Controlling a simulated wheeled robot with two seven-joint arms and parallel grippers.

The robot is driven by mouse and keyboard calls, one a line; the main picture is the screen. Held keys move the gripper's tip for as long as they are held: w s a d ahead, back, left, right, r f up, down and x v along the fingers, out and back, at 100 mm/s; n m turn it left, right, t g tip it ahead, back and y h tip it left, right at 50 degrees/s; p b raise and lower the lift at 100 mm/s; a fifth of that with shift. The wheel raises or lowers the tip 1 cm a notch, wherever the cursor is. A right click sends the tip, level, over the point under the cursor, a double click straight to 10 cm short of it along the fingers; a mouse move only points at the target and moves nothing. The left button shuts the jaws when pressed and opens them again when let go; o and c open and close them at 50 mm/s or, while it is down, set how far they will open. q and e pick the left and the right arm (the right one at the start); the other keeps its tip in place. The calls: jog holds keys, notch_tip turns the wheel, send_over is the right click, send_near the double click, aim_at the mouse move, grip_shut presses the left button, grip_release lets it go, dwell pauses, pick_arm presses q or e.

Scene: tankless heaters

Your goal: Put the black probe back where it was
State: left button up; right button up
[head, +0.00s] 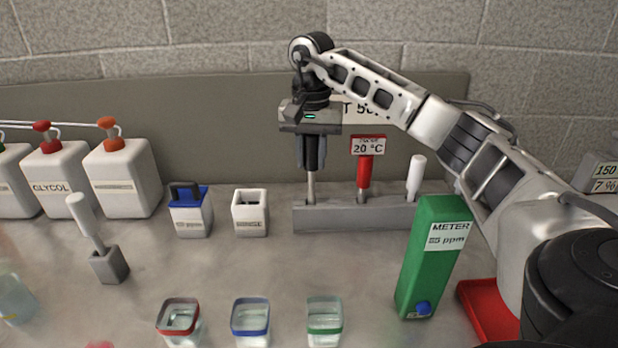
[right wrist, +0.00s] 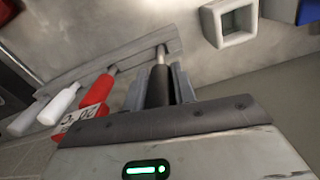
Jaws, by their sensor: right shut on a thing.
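The black probe (head: 312,155) is upright in my right gripper (head: 311,160), which is shut on its black handle. Its metal shaft points down to the left end of the grey rack (head: 340,217). The shaft's lower end meets the rack's top; I cannot tell how deep it sits in a slot. In the right wrist view the black probe (right wrist: 158,86) is between the fingers of the right gripper (right wrist: 160,88), its shaft reaching the grey rack (right wrist: 120,68). My left gripper is not in view.
A red probe (head: 365,172) labelled 20 °C and a white probe (head: 416,175) stand in the same rack. A green meter (head: 432,255) stands in front at the right, beside a red tray (head: 487,310). Several cups line the front. A white open box (head: 250,212) is left of the rack.

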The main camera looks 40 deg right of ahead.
aim_at(311, 170)
notch_tip(311, 170, down, 4)
jog(key=shift+r, duration=0.1)
jog(key=shift+f, duration=0.25)
jog(key=o, duration=1)
